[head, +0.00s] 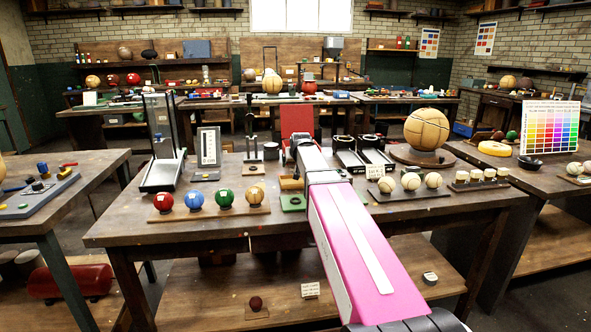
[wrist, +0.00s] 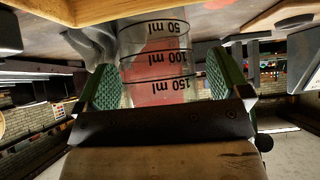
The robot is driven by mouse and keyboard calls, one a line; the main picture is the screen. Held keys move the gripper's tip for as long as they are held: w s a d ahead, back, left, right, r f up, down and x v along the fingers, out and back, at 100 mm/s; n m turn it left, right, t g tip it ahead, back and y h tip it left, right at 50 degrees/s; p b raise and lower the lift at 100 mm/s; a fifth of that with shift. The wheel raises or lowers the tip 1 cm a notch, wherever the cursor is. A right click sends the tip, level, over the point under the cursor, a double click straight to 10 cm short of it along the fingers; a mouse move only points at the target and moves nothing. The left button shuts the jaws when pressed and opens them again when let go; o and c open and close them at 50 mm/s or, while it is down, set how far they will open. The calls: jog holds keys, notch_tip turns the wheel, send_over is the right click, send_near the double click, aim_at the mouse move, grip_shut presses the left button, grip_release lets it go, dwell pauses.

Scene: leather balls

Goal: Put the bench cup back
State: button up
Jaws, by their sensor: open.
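A clear graduated cup (wrist: 158,60) with 50, 100 and 150 ml marks shows upside down in the wrist view, with a reddish tint through its wall. I take it as the bench cup. My gripper (wrist: 160,64) is open, with one green-padded finger on each side of the cup. A narrow gap shows at the right finger; I cannot tell whether the left one touches. In the head view my pink and white arm reaches over the middle of the bench (head: 120,232) and hides the cup and the fingers.
Coloured balls on a wooden strip (head: 211,214) stand front left of my arm. Pale balls on a dark board (head: 410,194) stand to its right. Behind are black-framed trays (head: 362,160), a large tan ball (head: 427,130) and a tall stand (head: 165,150). The bench's front left is clear.

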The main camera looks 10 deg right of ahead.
jog(key=c, duration=1.1)
jog(key=shift+o, duration=0.2)
jog(key=shift+r, duration=0.1)
